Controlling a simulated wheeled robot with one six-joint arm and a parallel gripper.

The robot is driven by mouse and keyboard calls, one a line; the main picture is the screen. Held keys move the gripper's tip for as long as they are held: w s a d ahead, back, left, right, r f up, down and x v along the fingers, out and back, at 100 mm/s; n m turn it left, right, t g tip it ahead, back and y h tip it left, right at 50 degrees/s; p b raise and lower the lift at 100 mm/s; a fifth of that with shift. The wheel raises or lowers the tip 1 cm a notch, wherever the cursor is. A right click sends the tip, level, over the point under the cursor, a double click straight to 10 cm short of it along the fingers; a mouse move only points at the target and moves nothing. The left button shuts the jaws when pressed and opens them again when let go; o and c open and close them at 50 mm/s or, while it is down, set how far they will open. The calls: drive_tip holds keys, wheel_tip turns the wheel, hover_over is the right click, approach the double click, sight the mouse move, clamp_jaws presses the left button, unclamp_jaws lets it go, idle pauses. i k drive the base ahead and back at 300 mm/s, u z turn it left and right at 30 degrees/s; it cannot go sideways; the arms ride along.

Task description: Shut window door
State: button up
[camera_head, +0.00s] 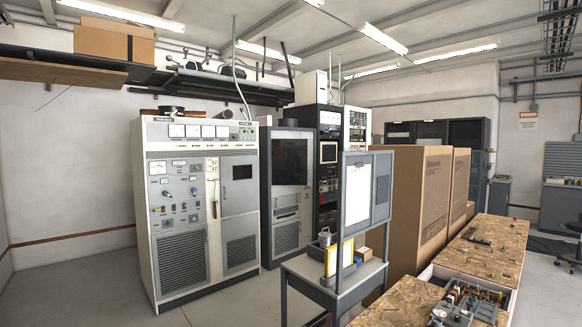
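A tall dark grey cabinet (290,238) stands in the middle, with a door holding a large dark window (290,162) in its upper half. A white and grey transmitter rack (180,215) stands to its left. That rack also has a door panel (238,202) with a small dark window (242,172) and a dark handle (214,209) beside it. Both windowed fronts look about flush with their cabinets; I cannot tell whether either stands slightly ajar. My gripper and arm are not in view.
A metal cart (325,285) with an upright grey panel (366,190) stands before the cabinets at the right. Large cardboard boxes (415,215) and a chipboard-topped bench (495,245) fill the right side. Grey floor (225,305) is clear in front of the transmitter rack.

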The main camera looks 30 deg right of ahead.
sight(292, 159)
drive_tip(key=u, duration=0.35)
drive_tip(key=i, duration=4.1)
drive_tip(key=z, duration=2.1)
drive_tip(key=i, duration=4.3)
